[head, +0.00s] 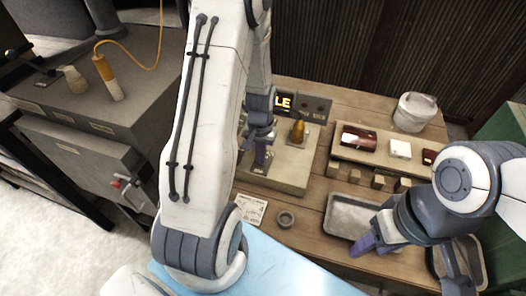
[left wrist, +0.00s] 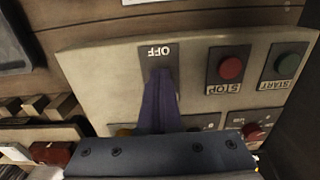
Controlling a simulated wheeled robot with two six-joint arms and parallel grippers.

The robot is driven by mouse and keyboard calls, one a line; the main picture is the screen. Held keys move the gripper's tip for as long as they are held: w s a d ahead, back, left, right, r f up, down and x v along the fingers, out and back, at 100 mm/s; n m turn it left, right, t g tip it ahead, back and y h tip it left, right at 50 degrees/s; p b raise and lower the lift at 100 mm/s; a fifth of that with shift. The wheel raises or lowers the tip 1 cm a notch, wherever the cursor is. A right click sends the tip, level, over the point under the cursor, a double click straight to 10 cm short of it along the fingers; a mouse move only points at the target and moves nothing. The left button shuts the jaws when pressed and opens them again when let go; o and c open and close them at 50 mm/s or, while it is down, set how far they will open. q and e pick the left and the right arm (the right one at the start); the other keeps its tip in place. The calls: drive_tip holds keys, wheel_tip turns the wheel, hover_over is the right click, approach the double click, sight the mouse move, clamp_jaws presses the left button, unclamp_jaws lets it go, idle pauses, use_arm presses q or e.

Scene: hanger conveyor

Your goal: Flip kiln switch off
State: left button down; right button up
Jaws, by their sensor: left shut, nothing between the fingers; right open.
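The kiln control box (head: 288,179) stands on the wooden table, in the middle of the head view. In the left wrist view its panel (left wrist: 90,65) appears upside down, with a dark plate marked OFF (left wrist: 153,51). My left gripper (head: 261,163) is shut and empty over the panel. In the left wrist view its purple fingertips (left wrist: 160,73) lie just beside the OFF lettering and cover the middle of that plate. The switch lever is hidden behind the fingers, so its position and any contact cannot be told. My right gripper (head: 365,245) is open near the metal tray.
A red STOP button (left wrist: 230,68) and a green START button (left wrist: 287,62) are beside the switch plate. An amber lamp (head: 298,131) and a partly hidden lit display (head: 284,102) are on the box. A metal tray (head: 335,215) and a small round dish (head: 286,219) are nearby.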

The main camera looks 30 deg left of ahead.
use_arm(q)
drive_tip(key=shift+f, duration=0.25)
drive_tip(key=shift+r, duration=0.15)
wheel_tip(320, 180, up, 7)
drive_tip(key=p, duration=0.6)
idle(0.5)
